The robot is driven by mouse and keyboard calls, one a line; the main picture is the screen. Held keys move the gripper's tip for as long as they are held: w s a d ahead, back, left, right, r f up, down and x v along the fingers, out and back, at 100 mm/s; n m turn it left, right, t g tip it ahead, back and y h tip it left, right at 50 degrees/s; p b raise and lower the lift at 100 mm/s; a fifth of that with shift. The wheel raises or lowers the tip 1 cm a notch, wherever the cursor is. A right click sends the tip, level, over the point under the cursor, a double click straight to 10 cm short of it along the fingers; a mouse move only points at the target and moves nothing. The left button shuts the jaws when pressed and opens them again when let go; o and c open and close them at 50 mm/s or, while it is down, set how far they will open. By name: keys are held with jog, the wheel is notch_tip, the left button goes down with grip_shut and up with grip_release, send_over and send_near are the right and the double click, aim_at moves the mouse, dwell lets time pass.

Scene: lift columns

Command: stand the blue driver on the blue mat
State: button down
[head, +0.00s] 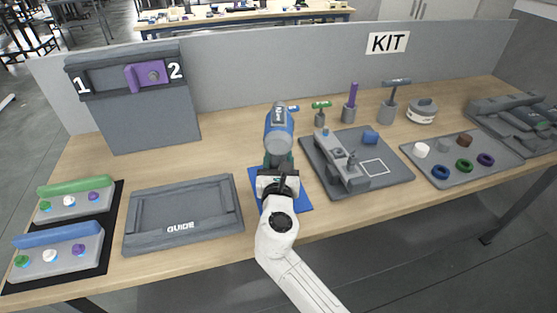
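The blue driver (278,134), a power tool with a blue body and dark grey top, shows upright at the middle of the table, above the far part of the blue mat (302,203). My gripper (279,165) is at its lower part, on the near side. The gripper and my white wrist cover the driver's lower end and the middle of the mat. I cannot tell whether the fingers are closed on the driver, or whether its base touches the mat.
Right of the mat lies a grey board with a fixture (345,172). Small tools in holders (350,112) stand behind it, and a tray of rings (465,160) lies farther right. The GUIDE tray (183,215) is left. A grey partition (235,83) closes the back.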

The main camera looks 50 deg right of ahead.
jog(key=shift+f, duration=0.15)
dwell(0.3)
jog(key=c, duration=0.8)
grip_release()
jog(key=o, duration=0.4)
jog(key=shift+c, duration=0.2)
jog(key=shift+f, duration=0.2)
jog(key=b+v, duration=0.1)
jog(key=v, duration=1)
jog(key=shift+r, duration=0.1)
